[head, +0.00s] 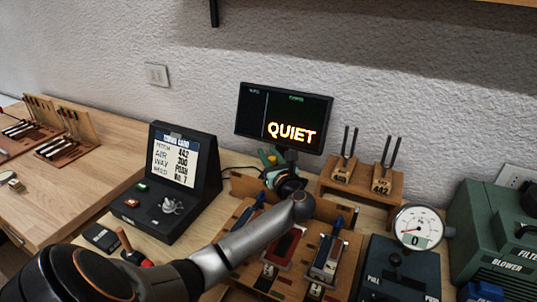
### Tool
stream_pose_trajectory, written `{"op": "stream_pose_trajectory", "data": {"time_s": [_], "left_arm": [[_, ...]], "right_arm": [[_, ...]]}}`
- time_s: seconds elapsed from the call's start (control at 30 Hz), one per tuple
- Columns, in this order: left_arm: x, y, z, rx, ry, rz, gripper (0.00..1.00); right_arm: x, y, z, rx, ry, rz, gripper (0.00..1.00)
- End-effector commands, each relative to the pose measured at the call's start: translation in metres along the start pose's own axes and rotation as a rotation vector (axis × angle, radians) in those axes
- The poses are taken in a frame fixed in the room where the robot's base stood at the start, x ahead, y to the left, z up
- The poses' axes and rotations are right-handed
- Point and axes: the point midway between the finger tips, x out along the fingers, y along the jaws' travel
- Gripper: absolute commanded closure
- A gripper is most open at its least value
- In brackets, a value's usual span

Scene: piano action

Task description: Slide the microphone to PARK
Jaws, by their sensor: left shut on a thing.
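My left arm reaches from the lower left to the back of the action bench, just below the black monitor. My left gripper (280,172) is shut there, and its wrist hides most of what is between the fingers. My right gripper is not in view.
The monitor (283,117) reads QUIET. Tuning forks stand on a wooden block (392,185) to the right, near a round gauge (419,227) and green blower (492,235). A black console (172,185) stands left. Wooden action parts (340,255) lie below the arm.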

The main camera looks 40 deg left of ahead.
Motion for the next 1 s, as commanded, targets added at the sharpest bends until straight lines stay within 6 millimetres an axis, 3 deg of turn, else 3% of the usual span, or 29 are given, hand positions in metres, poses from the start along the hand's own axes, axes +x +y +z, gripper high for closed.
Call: {"op": "stream_pose_trajectory", "data": {"time_s": [0.77,1.0], "left_arm": [[0.0,0.0004,-0.001,0.0,0.002,0.001,1.0],[0.009,0.0058,-0.0005,-0.013,0.007,-0.006,1.0]], "right_arm": [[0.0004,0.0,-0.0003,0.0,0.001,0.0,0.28],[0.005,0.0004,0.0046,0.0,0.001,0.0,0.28]]}}
